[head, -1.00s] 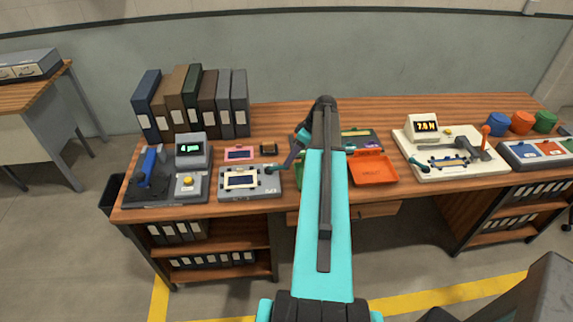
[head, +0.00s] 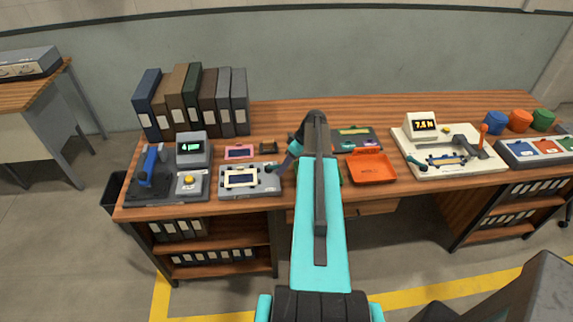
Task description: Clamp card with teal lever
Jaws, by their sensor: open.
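A grey clamp fixture (head: 230,193) sits on the left half of the bench. A card with a dark blue window and cream frame (head: 241,178) lies on it. A small teal lever (head: 269,171) shows at the fixture's right side. My gripper (head: 284,161) is open and reaches down-left from my wrist, close to that lever. Its fingers are small and dark here, and I cannot tell whether they touch the lever or surround it. My teal arm hides the bench just right of the fixture.
A pink-framed card (head: 240,152) lies behind the fixture. A device with a blue handle (head: 150,165) stands left. An orange tray (head: 371,168) and a white press station (head: 450,165) are right. Binders (head: 190,103) stand at the back left. The back middle bench is clear.

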